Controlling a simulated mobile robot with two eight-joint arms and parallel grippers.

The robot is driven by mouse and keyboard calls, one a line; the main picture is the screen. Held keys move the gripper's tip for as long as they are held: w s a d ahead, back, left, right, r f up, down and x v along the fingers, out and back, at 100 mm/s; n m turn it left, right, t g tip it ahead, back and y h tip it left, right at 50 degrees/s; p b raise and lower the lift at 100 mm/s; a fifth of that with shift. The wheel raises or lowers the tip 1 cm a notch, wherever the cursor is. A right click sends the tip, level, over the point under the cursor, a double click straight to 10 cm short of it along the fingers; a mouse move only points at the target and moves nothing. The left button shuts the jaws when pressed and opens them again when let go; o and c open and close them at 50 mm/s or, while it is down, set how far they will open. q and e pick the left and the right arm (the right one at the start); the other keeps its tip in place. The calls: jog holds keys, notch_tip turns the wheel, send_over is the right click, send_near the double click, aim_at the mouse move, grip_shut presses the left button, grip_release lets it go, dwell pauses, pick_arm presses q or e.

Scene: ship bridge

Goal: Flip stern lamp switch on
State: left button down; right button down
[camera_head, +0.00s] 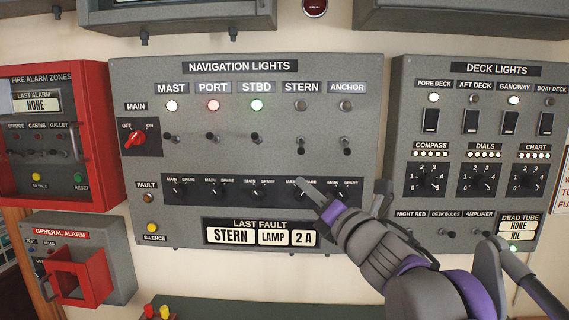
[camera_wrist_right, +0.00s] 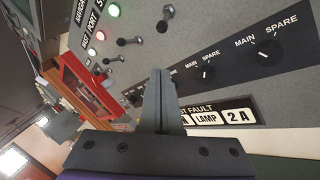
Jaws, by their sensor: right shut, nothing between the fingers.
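The stern switch (camera_head: 301,145) is a small black toggle under the STERN label on the navigation lights panel (camera_head: 240,165). Its lever points down, and the stern lamp (camera_head: 301,105) above it is dark. My right gripper (camera_head: 303,184) is shut and empty. Its tips are below the stern switch, in front of the row of MAIN/SPARE knobs. In the right wrist view the closed fingers (camera_wrist_right: 160,85) point up the picture toward a dark toggle lever (camera_wrist_right: 163,20). My left gripper is not in view.
Mast, port and starboard lamps are lit; the anchor switch (camera_head: 346,147) points down beside the stern switch. The fault plate (camera_head: 260,233) reads STERN LAMP 2 A. The deck lights panel (camera_head: 475,150) is right, and the red fire alarm box (camera_head: 95,85) left.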

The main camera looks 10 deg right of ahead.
aim_at(301, 146)
dwell(0.3)
jog(key=p+x, duration=0.1)
jog(key=x, duration=0.9)
jog(key=shift+s+r, duration=0.1)
jog(key=s+d+r, duration=0.1)
jog(key=s+d, duration=0.1)
jog(key=shift+d+r+p, duration=0.3)
jog(key=shift+d+r, duration=0.05)
jog(key=shift+r, duration=0.05)
jog(key=shift+s, duration=0.1)
